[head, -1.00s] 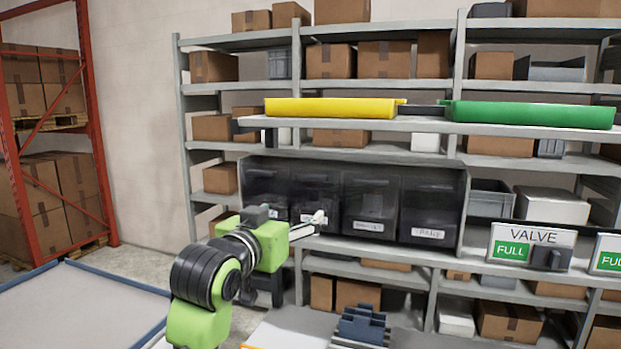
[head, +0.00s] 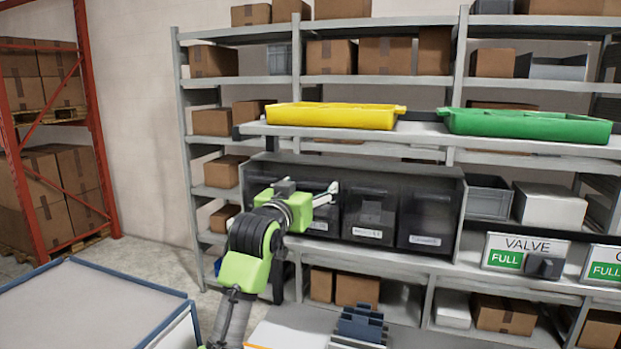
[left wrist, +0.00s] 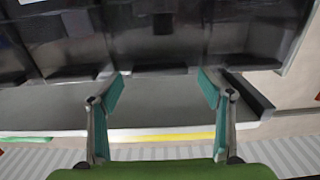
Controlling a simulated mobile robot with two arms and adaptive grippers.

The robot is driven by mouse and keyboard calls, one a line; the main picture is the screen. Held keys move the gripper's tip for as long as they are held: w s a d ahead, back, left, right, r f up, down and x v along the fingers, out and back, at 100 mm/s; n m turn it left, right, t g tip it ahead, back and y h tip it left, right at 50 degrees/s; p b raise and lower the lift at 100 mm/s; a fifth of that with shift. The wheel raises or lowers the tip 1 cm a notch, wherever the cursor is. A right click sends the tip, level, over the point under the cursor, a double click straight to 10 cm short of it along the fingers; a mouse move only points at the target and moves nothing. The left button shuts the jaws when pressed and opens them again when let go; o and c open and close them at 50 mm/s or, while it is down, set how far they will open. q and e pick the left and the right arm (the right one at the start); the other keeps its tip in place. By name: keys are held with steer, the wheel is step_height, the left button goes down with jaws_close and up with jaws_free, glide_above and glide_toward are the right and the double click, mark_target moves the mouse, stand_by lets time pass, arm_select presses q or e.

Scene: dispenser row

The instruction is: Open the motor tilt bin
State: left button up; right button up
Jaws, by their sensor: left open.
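A row of dark, see-through tilt bins (head: 430,213) sits in a grey housing on the middle shelf. The bins look shut. Their small white labels are too blurred to read, so I cannot tell which one is the motor bin. My left gripper (head: 333,189) is in front of the row, left of its middle, and hides part of the bins there. In the left wrist view, my left gripper (left wrist: 162,74) is open and empty, its teal-padded fingers spread towards the dark bin fronts (left wrist: 160,40). I cannot tell whether it touches a bin. My right gripper is not in view.
A yellow tray (head: 335,116) and a green tray (head: 530,125) lie on the shelf above the bins. A VALVE sign (head: 525,252) reading FULL stands at right. A blue slotted block (head: 362,325) is below. A blue-edged table (head: 95,300) is at lower left.

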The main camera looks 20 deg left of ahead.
arm_select(q)
steer(key=shift+w, duration=0.85)
steer(key=c, duration=1.6)
steer(key=s+f+t+b, duration=0.7)
steer(key=s+b, duration=0.2)
steer(key=b, duration=1.1)
steer(key=shift+a+f, duration=0.1)
steer(key=shift+f, duration=0.05)
